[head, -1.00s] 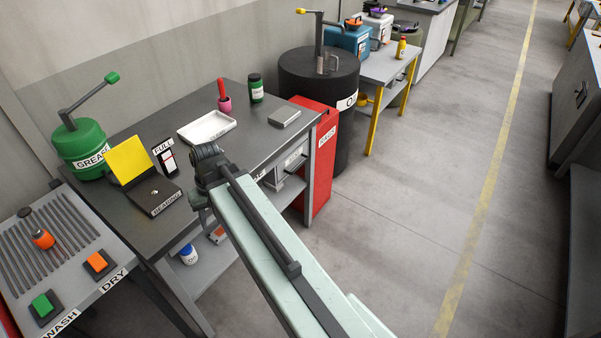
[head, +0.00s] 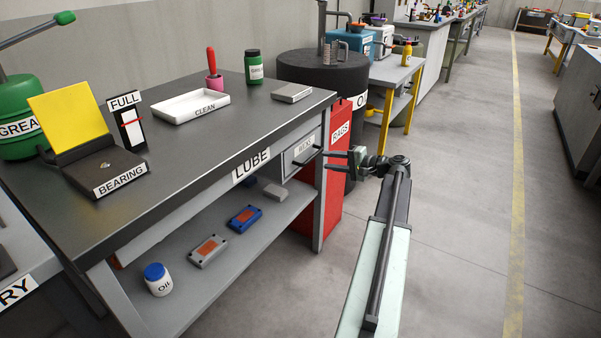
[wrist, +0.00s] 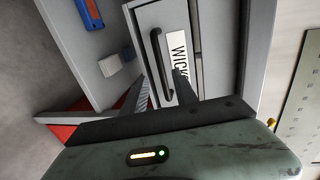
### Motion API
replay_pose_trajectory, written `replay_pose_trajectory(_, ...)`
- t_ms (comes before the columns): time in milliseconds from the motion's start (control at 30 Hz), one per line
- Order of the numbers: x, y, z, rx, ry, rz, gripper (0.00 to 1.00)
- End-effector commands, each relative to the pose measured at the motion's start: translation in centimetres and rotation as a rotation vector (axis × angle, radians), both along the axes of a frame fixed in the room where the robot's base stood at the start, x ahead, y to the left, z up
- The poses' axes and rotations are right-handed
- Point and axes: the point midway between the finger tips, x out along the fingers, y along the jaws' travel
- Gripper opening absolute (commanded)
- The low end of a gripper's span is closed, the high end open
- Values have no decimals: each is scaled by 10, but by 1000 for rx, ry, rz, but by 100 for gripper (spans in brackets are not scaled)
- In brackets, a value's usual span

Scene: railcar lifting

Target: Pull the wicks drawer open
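The wicks drawer (head: 301,148) is a grey front under the right end of the LUBE bench and looks shut. In the wrist view the drawer (wrist: 205,40) shows its WICKS label and a dark bar handle (wrist: 157,50). My gripper (head: 325,160) is in front of the drawer, its fingers apart and pointing at it. In the wrist view my gripper (wrist: 161,78) is open, and the lower part of the handle appears between the two fingers. I cannot tell whether the fingers reach around the handle or stop short of it.
A red RAGS bin (head: 340,140) stands right beside the bench, with a black drum (head: 320,72) behind it. A lower shelf (head: 225,268) holds an oil jar (head: 157,279) and several small blocks. Open floor (head: 450,220) lies to the right.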

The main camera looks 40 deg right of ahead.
Motion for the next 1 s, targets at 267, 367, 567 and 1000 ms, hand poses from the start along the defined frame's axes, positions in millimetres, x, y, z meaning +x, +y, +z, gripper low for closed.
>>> replay_pose_trajectory(267,15,3,-2,5,-9,2,34)
replay_pose_trajectory(367,35,9,-7,3,-8,7,34)
replay_pose_trajectory(567,69,19,-14,4,-7,10,34)
replay_pose_trajectory(1000,82,24,-15,4,-7,11,20)
